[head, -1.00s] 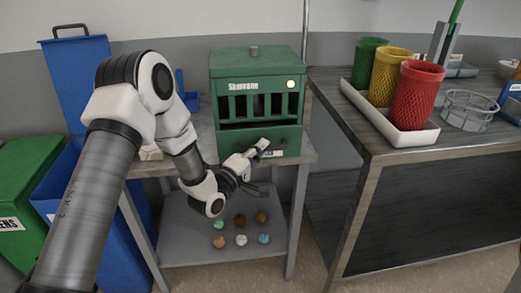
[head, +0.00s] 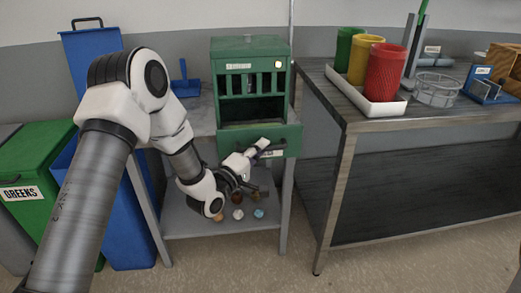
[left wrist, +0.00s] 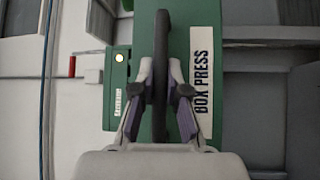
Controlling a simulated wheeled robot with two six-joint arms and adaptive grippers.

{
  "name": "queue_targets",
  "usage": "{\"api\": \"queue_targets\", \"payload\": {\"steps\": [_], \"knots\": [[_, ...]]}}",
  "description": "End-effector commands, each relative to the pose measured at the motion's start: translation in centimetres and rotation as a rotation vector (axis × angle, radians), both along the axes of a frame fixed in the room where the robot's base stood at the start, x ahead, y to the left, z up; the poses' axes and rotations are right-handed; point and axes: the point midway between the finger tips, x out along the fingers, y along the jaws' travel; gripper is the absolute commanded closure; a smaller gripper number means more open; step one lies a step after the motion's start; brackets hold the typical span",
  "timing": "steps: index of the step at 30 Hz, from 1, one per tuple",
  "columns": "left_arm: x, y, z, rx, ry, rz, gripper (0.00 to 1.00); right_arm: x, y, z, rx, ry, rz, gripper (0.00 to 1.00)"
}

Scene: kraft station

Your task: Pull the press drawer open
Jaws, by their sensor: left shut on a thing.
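The green press (head: 250,50) stands on a grey side table. Its drawer front (head: 291,140) sticks out toward me at the bottom, with a dark gap above it. In the left wrist view, the drawer front (left wrist: 180,45) carries a white "BOX PRESS" label (left wrist: 202,85) and a dark bar handle (left wrist: 161,45). My left gripper (head: 262,160) is at the drawer front. The left wrist view shows its two fingers (left wrist: 160,95) on either side of the handle, shut on it. The drawer's inside is mostly hidden. My right gripper is not in view.
Several small coloured balls (head: 238,214) lie on the lower shelf (head: 190,228). At the right, a bench (head: 390,125) bears a white tray (head: 392,107) with red, yellow and green mesh cups. Blue and green bins (head: 40,165) stand at the left.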

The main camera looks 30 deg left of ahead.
Motion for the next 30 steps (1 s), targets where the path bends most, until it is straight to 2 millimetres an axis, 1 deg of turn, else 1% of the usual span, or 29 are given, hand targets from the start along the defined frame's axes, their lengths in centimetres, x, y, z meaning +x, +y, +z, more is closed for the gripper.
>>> {"api": "queue_targets", "payload": {"steps": [6, 7, 9, 17, 20, 23, 26, 30], "knots": [[0.0, 0.0, 0.0, 0.0, 0.0, 0.001, 1.0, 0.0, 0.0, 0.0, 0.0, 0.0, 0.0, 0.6], [0.0, 0.0, 0.0, 0.0, 0.0, 0.001, 0.83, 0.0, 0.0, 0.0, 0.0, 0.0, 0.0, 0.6], [0.0, 0.0, 0.0, 0.0, 0.0, 0.001, 0.61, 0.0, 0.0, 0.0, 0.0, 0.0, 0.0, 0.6], [0.0, 0.0, 0.0, 0.0, 0.0, 0.001, 0.61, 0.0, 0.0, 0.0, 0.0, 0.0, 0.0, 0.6], [-0.3, 0.1, 0.0, -0.001, 0.0, 0.002, 0.61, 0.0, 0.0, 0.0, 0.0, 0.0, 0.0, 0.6], [-1.6, 0.5, -0.2, -0.003, 0.002, 0.004, 0.61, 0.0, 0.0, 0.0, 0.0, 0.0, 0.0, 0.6], [-3.8, 1.0, -0.5, -0.005, 0.002, 0.006, 0.61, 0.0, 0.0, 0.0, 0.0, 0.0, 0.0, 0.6], [-7.4, 1.8, -1.1, -0.008, 0.004, 0.006, 0.61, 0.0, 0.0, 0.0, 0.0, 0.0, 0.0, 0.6]]}}
